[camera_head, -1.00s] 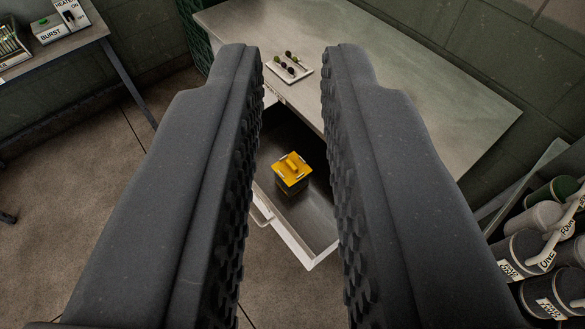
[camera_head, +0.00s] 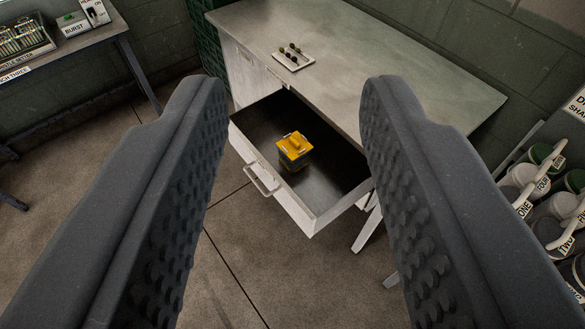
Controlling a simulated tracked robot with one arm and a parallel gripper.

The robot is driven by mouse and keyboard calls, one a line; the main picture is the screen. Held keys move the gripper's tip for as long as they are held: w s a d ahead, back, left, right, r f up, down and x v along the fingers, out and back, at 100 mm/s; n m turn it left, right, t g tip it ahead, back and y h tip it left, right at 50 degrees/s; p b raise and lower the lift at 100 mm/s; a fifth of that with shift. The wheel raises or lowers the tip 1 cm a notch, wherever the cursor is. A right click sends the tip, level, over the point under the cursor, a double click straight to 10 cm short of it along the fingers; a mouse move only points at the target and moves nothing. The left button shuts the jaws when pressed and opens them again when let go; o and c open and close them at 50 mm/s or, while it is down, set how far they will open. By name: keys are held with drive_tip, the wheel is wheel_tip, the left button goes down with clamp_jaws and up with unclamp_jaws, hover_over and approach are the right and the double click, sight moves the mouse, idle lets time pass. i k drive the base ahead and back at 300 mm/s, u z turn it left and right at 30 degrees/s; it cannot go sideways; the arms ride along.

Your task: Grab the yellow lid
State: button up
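The yellow lid (camera_head: 294,146) sits on top of a small dark box (camera_head: 292,163) and has a raised yellow grip on it. The box stands inside an open drawer (camera_head: 312,222) that is pulled out from under a grey table. My gripper (camera_head: 294,85) is open and empty, with its two dark, studded fingers wide apart on either side of the view. The lid shows between the fingers, beyond them and apart from them.
The grey table (camera_head: 400,75) bears a small white tray (camera_head: 305,61) with dark balls. A side bench (camera_head: 80,45) holds labelled boxes at the upper left. Labelled canisters (camera_head: 525,178) stand at the right. Bare floor (camera_head: 240,275) lies in front of the drawer.

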sight(295, 144)
drive_tip(key=z, duration=0.05)
drive_tip(key=k, duration=0.7)
drive_tip(key=u, duration=0.8)
drive_tip(key=i, duration=1.1)
drive_tip(key=u, duration=0.35)
drive_tip(key=i, duration=1.25)
drive_tip(key=z, duration=0.8)
drive_tip(key=i, duration=0.5)
drive_tip(key=z, duration=0.4)
